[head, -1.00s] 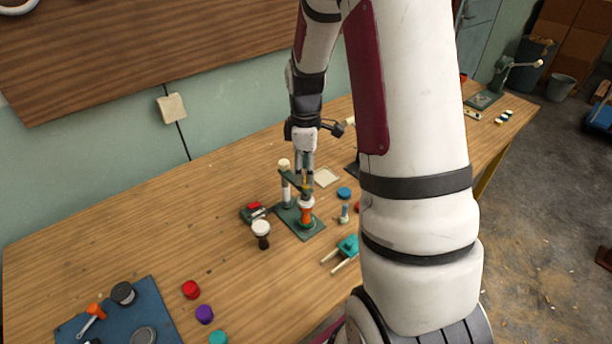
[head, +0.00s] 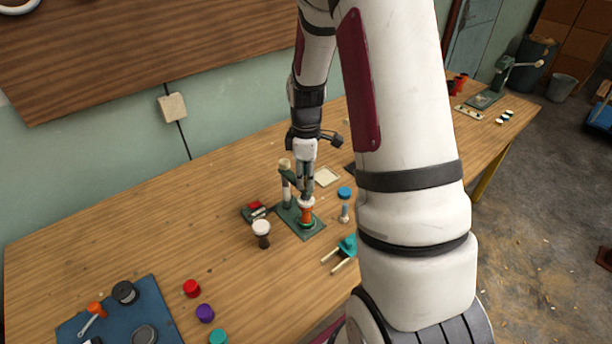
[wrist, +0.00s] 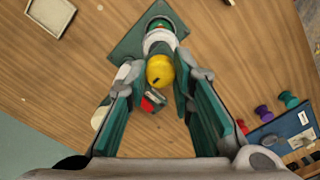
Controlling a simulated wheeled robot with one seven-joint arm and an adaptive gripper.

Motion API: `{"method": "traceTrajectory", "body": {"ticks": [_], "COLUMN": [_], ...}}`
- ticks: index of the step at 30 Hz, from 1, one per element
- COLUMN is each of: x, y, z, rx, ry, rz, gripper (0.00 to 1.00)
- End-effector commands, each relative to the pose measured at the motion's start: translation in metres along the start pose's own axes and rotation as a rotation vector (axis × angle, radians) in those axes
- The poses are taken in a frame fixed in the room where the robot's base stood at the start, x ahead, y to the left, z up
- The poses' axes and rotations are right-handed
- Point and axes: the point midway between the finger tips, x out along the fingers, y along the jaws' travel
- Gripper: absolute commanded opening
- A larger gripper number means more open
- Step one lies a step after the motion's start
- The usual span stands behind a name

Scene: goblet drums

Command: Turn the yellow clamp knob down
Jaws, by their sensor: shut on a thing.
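The yellow clamp knob (wrist: 160,70) shows in the wrist view between my fingertips, above a pale round piece and the green base plate (wrist: 125,47). My gripper (wrist: 160,78) is shut on the knob from its two sides. In the head view my gripper (head: 303,182) points down over the fixture, and its fingers hide the knob. Under it an orange goblet-shaped body (head: 306,215) with a white top stands upright on the green base plate (head: 288,214). A post with a cream ball top (head: 284,164) stands beside it on the left.
A dark goblet with a white top (head: 262,229) and a small red-topped block (head: 254,206) stand left of the fixture. A teal piece with two pegs (head: 346,246) lies to the right. A blue mat (head: 112,310) is at front left. The table between is mostly clear.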

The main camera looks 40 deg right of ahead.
Motion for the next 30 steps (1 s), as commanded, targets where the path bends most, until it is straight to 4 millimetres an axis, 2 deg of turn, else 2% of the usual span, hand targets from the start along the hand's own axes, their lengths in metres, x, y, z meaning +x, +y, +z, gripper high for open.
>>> {"method": "traceTrajectory", "body": {"ticks": [11, 30], "x": [0.0, 0.0002], "y": [-0.0003, -0.0002], "z": [-0.0002, -0.0007], "rx": [0.143, 0.734], "ry": [0.0, 0.0], "rz": [-0.001, -0.001], "gripper": [0.0, 0.0]}}
